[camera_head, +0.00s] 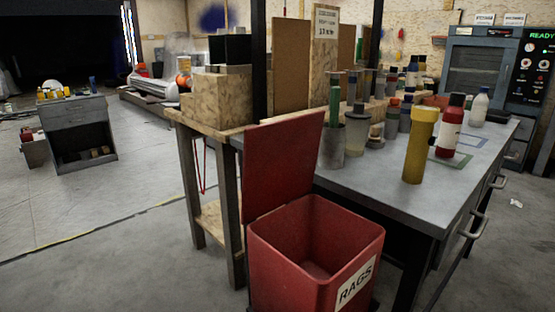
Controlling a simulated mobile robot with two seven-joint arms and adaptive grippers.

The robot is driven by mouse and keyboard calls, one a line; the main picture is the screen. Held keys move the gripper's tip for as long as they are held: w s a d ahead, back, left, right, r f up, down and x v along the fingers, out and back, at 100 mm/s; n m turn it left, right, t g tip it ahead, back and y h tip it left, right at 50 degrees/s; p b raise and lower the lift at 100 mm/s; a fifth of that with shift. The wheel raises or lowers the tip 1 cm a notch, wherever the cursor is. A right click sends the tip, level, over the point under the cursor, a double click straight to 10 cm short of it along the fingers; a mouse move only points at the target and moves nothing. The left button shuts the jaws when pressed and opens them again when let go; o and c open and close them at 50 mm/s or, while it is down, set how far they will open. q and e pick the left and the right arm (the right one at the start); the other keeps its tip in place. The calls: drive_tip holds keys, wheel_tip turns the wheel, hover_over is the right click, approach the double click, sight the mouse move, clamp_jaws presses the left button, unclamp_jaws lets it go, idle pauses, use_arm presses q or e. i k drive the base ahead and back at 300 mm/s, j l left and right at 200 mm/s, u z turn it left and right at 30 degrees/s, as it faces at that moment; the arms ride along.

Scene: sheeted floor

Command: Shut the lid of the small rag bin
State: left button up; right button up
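The red rag bin (285,270) stands on the floor in the lower middle of the head view, beside the workbench. A white label reading RAGS is on its front right side. Its red lid (283,167) is open and stands nearly upright at the bin's back left edge. The inside of the bin shows and looks empty. The bin's foot is cut off by the bottom of the picture. Neither of my grippers is in view.
A grey-topped workbench (395,195) with drawer handles stands right behind the bin, carrying a yellow cylinder (420,146), bottles and cups. A wooden table (185,123) is at the back left. The floor (110,250) at left is clear.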

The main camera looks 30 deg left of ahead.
sight(280, 157)
drive_tip(key=j+z, duration=0.45)
drive_tip(key=j, duration=0.7)
drive_tip(key=j+z, duration=0.35)
drive_tip(key=j, duration=0.6)
drive_tip(key=j+z, duration=0.35)
drive_tip(key=j, duration=0.6)
drive_tip(key=k, duration=0.05)
